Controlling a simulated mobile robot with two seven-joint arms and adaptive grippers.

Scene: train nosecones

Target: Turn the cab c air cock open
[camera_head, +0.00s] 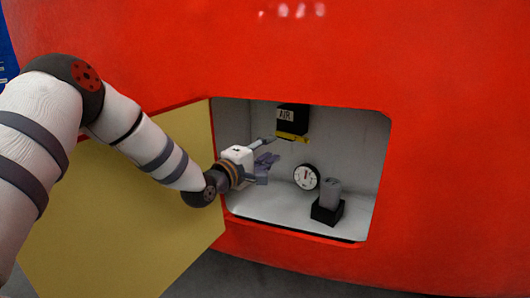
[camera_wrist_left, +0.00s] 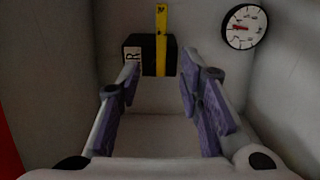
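The air cock is a black box (camera_head: 292,117) with a white "AIR" label and a yellow handle (camera_head: 291,138) along its lower edge. It is mounted high in the open compartment. In the left wrist view the yellow handle (camera_wrist_left: 161,40) runs upright across the black box (camera_wrist_left: 133,47) and sticks out past it at the top. My left gripper (camera_head: 270,149) is open and empty inside the compartment, just left of the handle. In the left wrist view its purple-padded fingers (camera_wrist_left: 160,75) are spread to either side of the box. My right gripper does not show.
The compartment (camera_head: 255,204) sits in a red wall (camera_head: 450,150), its yellow door (camera_head: 120,220) swung open to the left. A round gauge (camera_head: 306,176) and a grey cylinder on a black base (camera_head: 327,209) stand lower right inside.

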